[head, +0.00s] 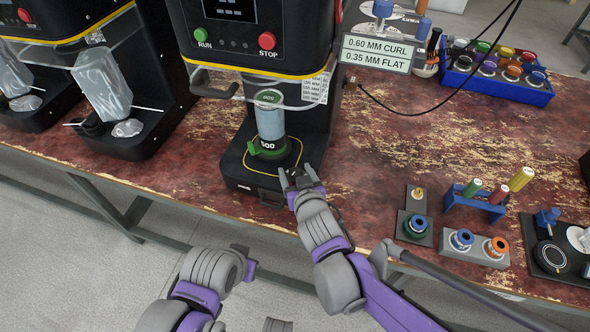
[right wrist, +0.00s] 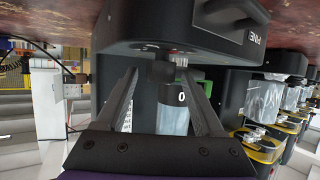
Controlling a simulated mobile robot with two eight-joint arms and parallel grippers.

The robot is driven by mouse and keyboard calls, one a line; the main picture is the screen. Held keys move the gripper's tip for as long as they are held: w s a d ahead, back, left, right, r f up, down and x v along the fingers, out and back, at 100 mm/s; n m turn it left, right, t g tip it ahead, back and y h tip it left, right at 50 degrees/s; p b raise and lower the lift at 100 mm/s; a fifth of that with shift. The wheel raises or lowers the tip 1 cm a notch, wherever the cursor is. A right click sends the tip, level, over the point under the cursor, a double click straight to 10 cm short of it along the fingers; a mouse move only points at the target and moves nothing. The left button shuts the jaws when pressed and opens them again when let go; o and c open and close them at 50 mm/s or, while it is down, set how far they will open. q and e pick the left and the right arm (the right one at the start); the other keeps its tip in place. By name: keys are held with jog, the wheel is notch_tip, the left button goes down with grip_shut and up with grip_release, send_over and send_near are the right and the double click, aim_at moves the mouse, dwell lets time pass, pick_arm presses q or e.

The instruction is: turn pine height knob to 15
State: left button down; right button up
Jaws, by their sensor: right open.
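The seamer marked PINE in the right wrist view (right wrist: 243,32) is black and appears upside down there. A dark round knob-like part (right wrist: 161,70) shows between my right gripper's fingertips (right wrist: 163,76), with gaps on both sides. I cannot read a scale on it. My right gripper (head: 298,178) is open at the base's front right corner, and the knob is not clear there.
A sign (head: 376,53) reads 0.60 mm curl and 0.35 mm flat. A blue tray (head: 497,88) of coloured pots stands at the back right. Racks of rollers (head: 475,247) stand at the right. Another seamer (head: 120,85) stands left.

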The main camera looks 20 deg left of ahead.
pick_arm(q)
notch_tip(320, 180, up, 3)
jog(key=shift+r+p, duration=0.1)
jog(key=shift+p, duration=1.15)
pick_arm(e)
jog(key=v, duration=1)
jog(key=shift+w+a, duration=0.1)
